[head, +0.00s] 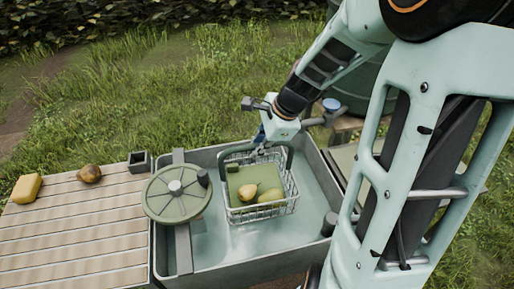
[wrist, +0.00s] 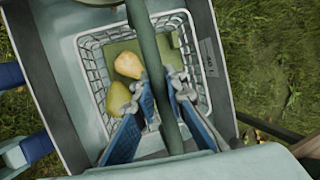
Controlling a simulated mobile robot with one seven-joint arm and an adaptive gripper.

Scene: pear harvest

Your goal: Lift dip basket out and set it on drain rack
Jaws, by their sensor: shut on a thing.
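The dip basket (head: 291,188) is white wire with a green handle (head: 289,157). It sits within the walls of the grey basin (head: 160,245); I cannot tell how far its bottom is from the water. Two yellow-green pears (head: 247,192) and a green flat piece (head: 238,176) lie in it. My gripper (head: 263,142) is above the basket. In the wrist view, my gripper (wrist: 164,82) has its blue fingers on both sides of the handle (wrist: 142,30), shut on it, with the basket (wrist: 204,84) below. The slatted wooden surface (head: 75,235) at left may be the drain rack.
A round green lid-like disc (head: 177,194) sits on a grey bar across the basin's left part. A yellow block (head: 26,188), a brown fruit (head: 89,173) and a small dark square cup (head: 139,161) stand along the slats' back edge. The slats' middle and front are clear.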

